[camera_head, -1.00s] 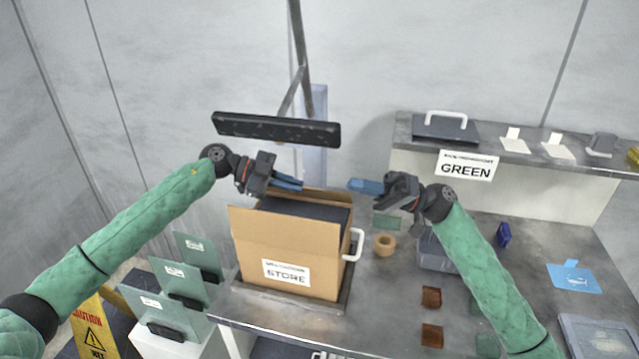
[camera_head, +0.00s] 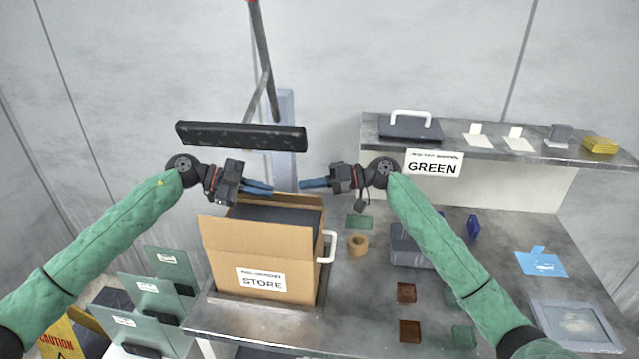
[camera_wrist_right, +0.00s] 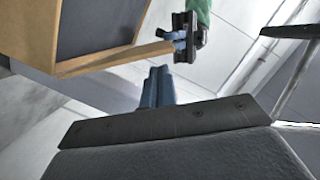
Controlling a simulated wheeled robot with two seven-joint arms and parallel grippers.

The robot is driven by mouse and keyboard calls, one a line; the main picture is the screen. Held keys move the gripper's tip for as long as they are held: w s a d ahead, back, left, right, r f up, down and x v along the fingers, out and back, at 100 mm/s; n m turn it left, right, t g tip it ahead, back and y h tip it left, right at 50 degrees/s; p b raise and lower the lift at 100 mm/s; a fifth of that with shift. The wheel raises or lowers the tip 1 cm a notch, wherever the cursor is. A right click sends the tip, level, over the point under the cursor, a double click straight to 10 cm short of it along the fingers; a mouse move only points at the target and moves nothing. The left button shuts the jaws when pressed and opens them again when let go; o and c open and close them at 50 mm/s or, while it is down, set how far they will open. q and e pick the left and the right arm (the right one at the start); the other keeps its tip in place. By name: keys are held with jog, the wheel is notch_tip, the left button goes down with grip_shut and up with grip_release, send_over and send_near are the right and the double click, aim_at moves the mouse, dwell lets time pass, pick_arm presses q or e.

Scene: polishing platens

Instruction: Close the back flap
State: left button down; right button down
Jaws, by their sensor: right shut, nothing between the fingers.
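An open cardboard box labelled STORE (camera_head: 225,269) stands on the bench and holds a dark block (camera_head: 275,214). Its front flap stands up; the back flap is hard to make out in the head view, behind the block and near my grippers. In the right wrist view a cardboard edge (camera_wrist_right: 115,60) runs along the box's rim. My left gripper (camera_head: 271,189) is over the back of the box, fingers pointing right; whether they are parted is unclear. It also shows in the right wrist view (camera_wrist_right: 180,42). My right gripper (camera_head: 301,184) is shut and empty at the back right, pointing left.
A white handle (camera_head: 331,246) sticks out on the box's right side. A raised shelf with a GREEN sign (camera_head: 434,163) is at the back right. A dark bar (camera_head: 240,136) is behind the grippers.

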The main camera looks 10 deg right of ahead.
aim_at(279, 195)
pick_arm(q)
jog(key=shift+f, duration=0.1)
pick_arm(e)
jog(key=shift+x, duration=2.65)
jog(key=shift+s+a+f, duration=0.15)
jog(key=shift+s+f, duration=0.1)
jog(key=shift+s, duration=0.15)
pick_arm(q)
jog(key=shift+a, duration=0.1)
pick_arm(e)
jog(key=shift+s+a+f+n, duration=0.15)
jog(key=shift+s+n, duration=0.05)
jog(key=shift+n, duration=0.1)
pick_arm(q)
jog(key=c, duration=1.6)
grip_release()
jog(key=shift+w, duration=0.1)
jog(key=shift+c, duration=0.2)
pick_arm(e)
jog(key=shift+f, duration=0.1)
